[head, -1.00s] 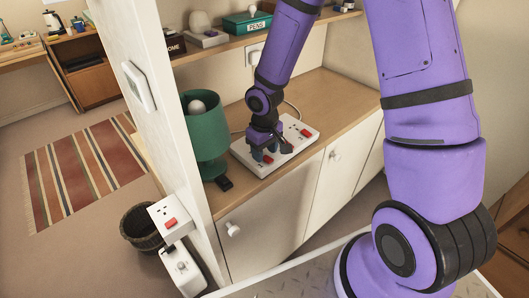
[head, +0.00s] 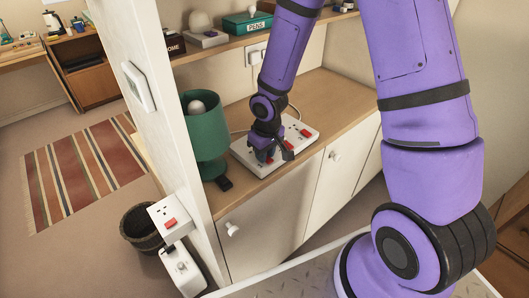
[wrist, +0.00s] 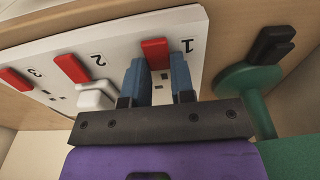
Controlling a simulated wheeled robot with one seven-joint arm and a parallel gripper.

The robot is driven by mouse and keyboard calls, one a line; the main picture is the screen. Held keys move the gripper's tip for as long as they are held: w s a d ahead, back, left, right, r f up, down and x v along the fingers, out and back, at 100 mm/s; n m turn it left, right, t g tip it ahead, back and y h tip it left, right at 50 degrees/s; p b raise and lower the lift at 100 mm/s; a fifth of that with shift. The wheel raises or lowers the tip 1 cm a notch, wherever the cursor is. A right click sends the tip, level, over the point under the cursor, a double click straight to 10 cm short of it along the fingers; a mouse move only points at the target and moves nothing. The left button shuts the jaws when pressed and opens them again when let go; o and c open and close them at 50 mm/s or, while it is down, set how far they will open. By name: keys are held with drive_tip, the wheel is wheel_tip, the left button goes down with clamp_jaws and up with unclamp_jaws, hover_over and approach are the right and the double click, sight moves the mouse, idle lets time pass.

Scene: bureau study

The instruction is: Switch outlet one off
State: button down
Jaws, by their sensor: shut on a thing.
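A white power strip (head: 309,139) with red switches lies on the wooden counter. In the wrist view its face (wrist: 190,20) shows the numbers 1, 2 and 3. The red switch of outlet one (wrist: 155,53) is beside the number 1, with bare socket holes below it. My gripper (wrist: 158,68) has its two blue fingers on either side of that switch, shut on it. A white plug (wrist: 95,95) sits in outlet two, under its red switch (wrist: 70,67). In the head view my gripper (head: 267,155) is low over the strip's near-left end and hides part of it.
A green lamp (head: 206,132) stands left of the strip, with a small black object (head: 224,183) by its base. A white partition (head: 145,130) is farther left. A shelf (head: 222,50) with boxes runs behind. The counter's right side (head: 345,100) is clear.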

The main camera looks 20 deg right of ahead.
drive_tip(key=shift+s+t+y, duration=0.25)
drive_tip(key=shift+t+y, duration=0.05)
drive_tip(key=shift+t, duration=0.7)
drive_tip(key=shift+r, duration=0.1)
drive_tip(key=c, duration=1)
unclamp_jaws()
drive_tip(key=shift+o, duration=0.2)
drive_tip(key=shift+r, duration=0.1)
drive_tip(key=v, duration=1)
drive_tip(key=shift+d+r, duration=0.15)
drive_tip(key=shift+r, duration=0.1)
drive_tip(key=shift+s, duration=0.15)
